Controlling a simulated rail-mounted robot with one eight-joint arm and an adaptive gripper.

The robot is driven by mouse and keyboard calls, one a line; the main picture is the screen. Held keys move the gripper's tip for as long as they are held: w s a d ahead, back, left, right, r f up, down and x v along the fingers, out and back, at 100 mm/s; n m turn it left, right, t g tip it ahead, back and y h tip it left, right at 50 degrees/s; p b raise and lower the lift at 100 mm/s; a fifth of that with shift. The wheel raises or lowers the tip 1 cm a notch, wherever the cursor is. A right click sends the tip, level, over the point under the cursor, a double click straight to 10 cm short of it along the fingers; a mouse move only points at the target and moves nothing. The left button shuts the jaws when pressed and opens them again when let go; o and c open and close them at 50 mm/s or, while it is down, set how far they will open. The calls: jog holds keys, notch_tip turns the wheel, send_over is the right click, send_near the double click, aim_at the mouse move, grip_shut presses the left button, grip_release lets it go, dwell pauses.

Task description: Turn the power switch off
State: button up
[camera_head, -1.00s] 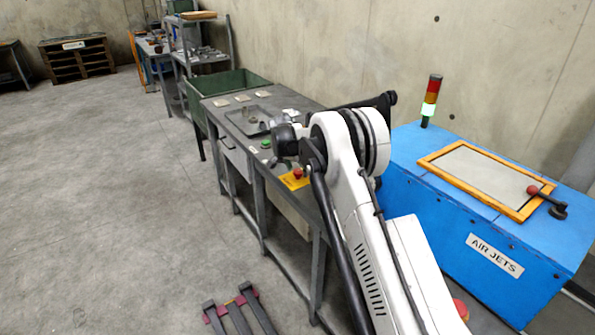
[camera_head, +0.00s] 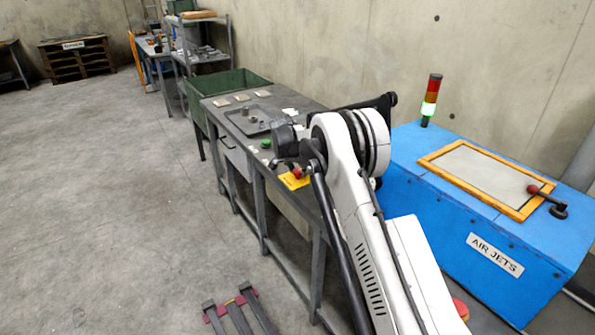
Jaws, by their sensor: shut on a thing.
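My gripper (camera_head: 281,163) shows only as small dark parts at the end of my arm, low over the workbench (camera_head: 222,118). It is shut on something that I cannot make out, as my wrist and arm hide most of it. Just to its right is a red button (camera_head: 297,173) on a yellow plate (camera_head: 291,182). A green button (camera_head: 266,144) sits on the bench a little farther back. I cannot tell which control is the power switch, or its position.
A blue AIR JETS box (camera_head: 470,225) with a lit signal tower (camera_head: 430,102) and a red-knobbed lever (camera_head: 548,199) stands at the right. A grey tray (camera_head: 258,128) lies on the bench. A green bin (camera_head: 232,80) is behind it.

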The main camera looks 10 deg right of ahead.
jog(key=n+t+y+b, duration=0.1)
jog(key=n+b, duration=0.2)
jog(key=n, duration=0.1)
jog(key=shift+d+f, duration=0.1)
jog(key=shift+f, duration=0.05)
jog(key=n+y+b, duration=0.1)
jog(key=n+b, duration=0.1)
jog(key=n, duration=0.2)
jog(key=shift+y, duration=0.4)
jog(key=n+y, duration=0.1)
jog(key=n, duration=0.1)
jog(key=n+b, duration=0.1)
jog(key=n, duration=0.2)
jog(key=shift+d+y, duration=0.15)
jog(key=shift+y, duration=0.25)
jog(key=shift+n+g+y+b, duration=0.5)
jog(key=shift+n+y, duration=0.3)
jog(key=shift+n, duration=1.5)
jog(key=o, duration=1.1)
jog(key=shift+o, duration=0.2)
jog(key=shift+r, duration=0.2)
